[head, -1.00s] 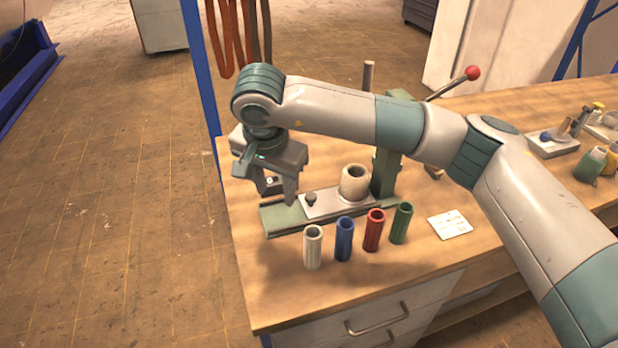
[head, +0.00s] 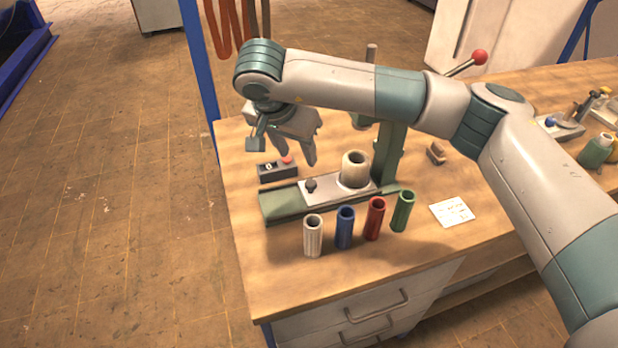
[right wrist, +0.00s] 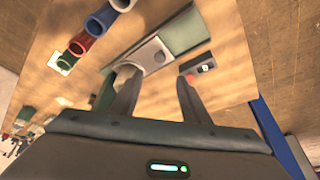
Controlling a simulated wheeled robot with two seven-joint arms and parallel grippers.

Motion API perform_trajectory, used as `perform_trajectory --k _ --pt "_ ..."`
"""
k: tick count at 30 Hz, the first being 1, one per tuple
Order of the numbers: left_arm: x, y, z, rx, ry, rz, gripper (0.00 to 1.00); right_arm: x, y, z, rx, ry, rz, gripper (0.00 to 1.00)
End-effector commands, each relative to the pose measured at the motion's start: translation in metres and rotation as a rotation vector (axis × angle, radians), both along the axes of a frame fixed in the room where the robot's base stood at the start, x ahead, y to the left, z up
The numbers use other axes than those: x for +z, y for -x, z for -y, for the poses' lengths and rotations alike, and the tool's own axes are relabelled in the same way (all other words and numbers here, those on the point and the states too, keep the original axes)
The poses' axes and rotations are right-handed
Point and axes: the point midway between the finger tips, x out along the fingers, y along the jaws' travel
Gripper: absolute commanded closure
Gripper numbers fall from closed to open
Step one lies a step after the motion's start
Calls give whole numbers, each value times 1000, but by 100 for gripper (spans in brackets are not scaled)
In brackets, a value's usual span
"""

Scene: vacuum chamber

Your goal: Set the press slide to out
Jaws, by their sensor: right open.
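The press slide (head: 327,194) is a pale metal plate on a green rail (head: 283,206), with a small dark knob (head: 310,185) near its left end. A cream hollow cylinder (head: 355,168) stands on its right part, beside the green press column (head: 389,155). Bare rail shows left of the plate. My right gripper (head: 288,158) is open and empty, above and behind the rail, apart from the knob. In the right wrist view, the slide (right wrist: 148,52) shows beyond the fingertips (right wrist: 154,78). My left gripper is not in view.
A dark control box (head: 275,171) with a red button sits behind the rail. White (head: 313,236), blue (head: 345,228), red (head: 375,219) and green (head: 403,211) tubes stand in front. A white card (head: 452,212) lies right. The bench's front left is clear.

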Motion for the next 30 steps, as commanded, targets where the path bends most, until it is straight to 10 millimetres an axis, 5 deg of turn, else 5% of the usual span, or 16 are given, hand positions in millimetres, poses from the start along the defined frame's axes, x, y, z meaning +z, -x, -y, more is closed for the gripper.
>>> perform_trajectory --k 21,30 --pt "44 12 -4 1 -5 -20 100 -112 -41 22 -4 0 -3 57" --pt "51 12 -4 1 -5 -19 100 -139 -51 26 -1 0 -2 57"
